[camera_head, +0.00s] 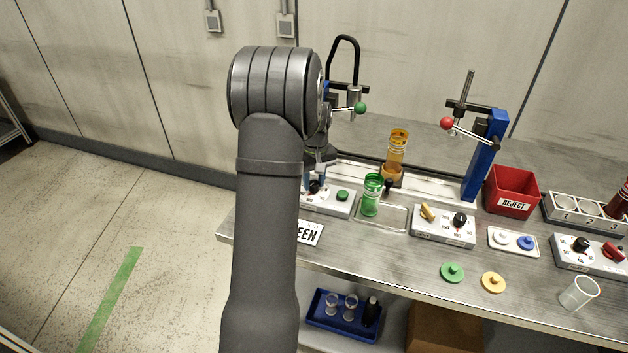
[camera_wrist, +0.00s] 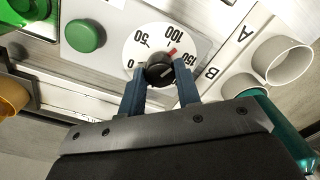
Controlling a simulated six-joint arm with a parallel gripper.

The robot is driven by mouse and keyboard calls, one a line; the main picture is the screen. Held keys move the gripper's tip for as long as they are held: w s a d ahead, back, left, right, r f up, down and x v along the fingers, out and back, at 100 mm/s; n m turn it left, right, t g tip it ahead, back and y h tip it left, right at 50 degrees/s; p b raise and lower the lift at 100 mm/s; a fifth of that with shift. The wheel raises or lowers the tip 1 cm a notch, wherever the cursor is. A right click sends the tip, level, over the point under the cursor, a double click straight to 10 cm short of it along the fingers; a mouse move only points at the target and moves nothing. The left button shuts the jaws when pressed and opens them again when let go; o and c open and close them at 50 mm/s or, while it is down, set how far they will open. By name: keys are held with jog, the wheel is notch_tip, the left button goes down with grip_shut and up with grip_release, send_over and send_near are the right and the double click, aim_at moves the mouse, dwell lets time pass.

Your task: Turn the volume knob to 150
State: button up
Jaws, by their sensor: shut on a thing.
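The black volume knob (camera_wrist: 160,70) sits on a white dial plate (camera_wrist: 135,42) marked 0, 50, 100 and 150 in the wrist view. Its red pointer aims between the 100 and 150 marks, a little past 100. My gripper (camera_wrist: 160,82) is shut on the knob, with one blue finger on each side. In the head view my gripper (camera_head: 315,180) is low at the control box (camera_head: 330,204) on the left of the bench, and the dial marks are too small to read there.
A green button (camera_wrist: 84,36) is on the same box, beside the dial. A green container (camera_head: 371,195) stands just right of the box, with an orange one (camera_head: 396,152) behind. Pale cups (camera_wrist: 283,62) are close on the right in the wrist view.

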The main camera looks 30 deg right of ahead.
aim_at(316, 184)
jog(key=m, duration=0.3)
jog(key=shift+m, duration=2.2)
jog(key=o, duration=1)
jog(key=shift+c, duration=0.2)
jog(key=shift+r, duration=0.1)
notch_tip(316, 184, up, 17)
jog(key=shift+s+d+r, duration=0.15)
jog(key=shift+s, duration=0.05)
